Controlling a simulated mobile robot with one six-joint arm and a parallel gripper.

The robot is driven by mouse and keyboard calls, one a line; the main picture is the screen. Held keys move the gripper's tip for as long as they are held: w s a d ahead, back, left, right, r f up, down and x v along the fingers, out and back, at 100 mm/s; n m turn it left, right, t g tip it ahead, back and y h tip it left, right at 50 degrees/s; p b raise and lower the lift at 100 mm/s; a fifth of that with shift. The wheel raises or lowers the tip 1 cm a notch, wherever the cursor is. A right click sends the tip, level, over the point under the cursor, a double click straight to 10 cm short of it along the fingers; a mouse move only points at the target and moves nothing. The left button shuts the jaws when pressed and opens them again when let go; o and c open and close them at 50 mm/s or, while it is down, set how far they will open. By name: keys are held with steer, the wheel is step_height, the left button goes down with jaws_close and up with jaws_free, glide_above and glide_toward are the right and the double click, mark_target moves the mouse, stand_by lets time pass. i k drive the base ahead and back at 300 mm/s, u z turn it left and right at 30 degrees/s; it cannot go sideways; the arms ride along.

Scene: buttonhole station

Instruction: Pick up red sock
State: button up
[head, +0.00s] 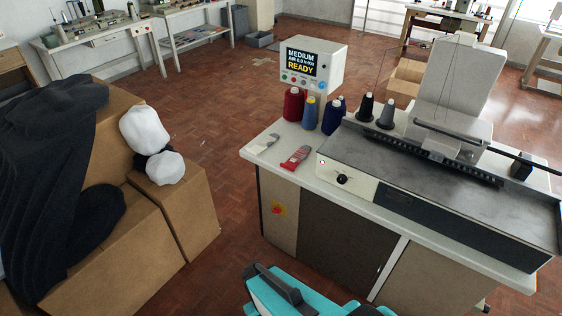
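A small flat red item (296,158), which looks like the red sock, lies on the left end of the white worktop (262,158) of the buttonhole station. It has a pale grey patch and lies just left of the machine's front panel. A similar flat pale item (264,143) lies a little behind and left of it. Nothing covers the red item.
Red, blue and dark thread cones (311,112) stand behind the socks, beneath a display box (312,64) reading READY. The grey machine (430,170) fills the worktop to the right. Cardboard boxes (183,205) with dark and white fabric stand left. Open floor lies between.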

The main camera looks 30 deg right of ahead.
mark_target(300, 156)
steer(key=u, duration=0.55)
steer(key=k, duration=0.85)
steer(key=u, duration=0.7)
steer(key=i, duration=1)
steer(key=u, duration=0.05)
